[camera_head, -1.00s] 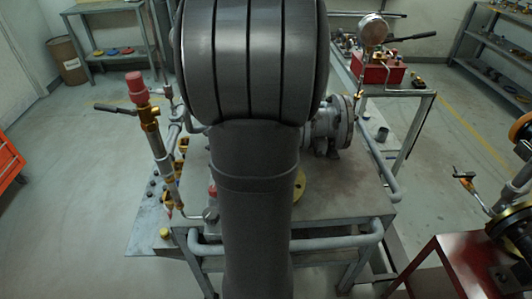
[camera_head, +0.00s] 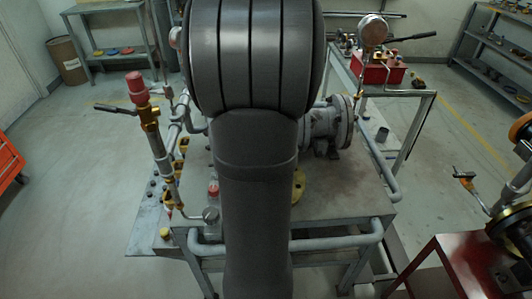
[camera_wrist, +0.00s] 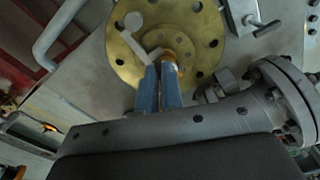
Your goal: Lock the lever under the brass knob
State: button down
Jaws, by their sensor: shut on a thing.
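In the wrist view, a round brass flange (camera_wrist: 207,20) with dark bolt holes lies on the grey bench top. A pale flat lever (camera_wrist: 131,45) lies across it, running toward my fingertips. My gripper (camera_wrist: 161,66) has two blue fingers, close together over the lower part of the flange. They are shut on what looks like the lever; the fingers hide the exact contact. A small brass-orange knob (camera_wrist: 170,54) shows right by the right fingertip. In the head view my arm hides my gripper and most of the flange (camera_head: 299,183).
A grey flanged pipe (camera_wrist: 215,115) runs just below the fingers in the wrist view. A small metal clamp (camera_wrist: 247,16) sits right of the flange. In the head view, a red-capped valve pipe (camera_head: 146,115) stands left and a grey valve body (camera_head: 326,128) stands right.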

jog(key=shift+a+m, duration=0.2)
jog(key=shift+m, duration=0.4)
jog(key=c, duration=1.6)
grip_release()
notch_tip(320, 180, up, 18)
jog(key=shift+f, duration=0.25)
jog(key=shift+f, duration=0.1)
notch_tip(320, 180, down, 17)
jog(key=shift+f, duration=0.15)
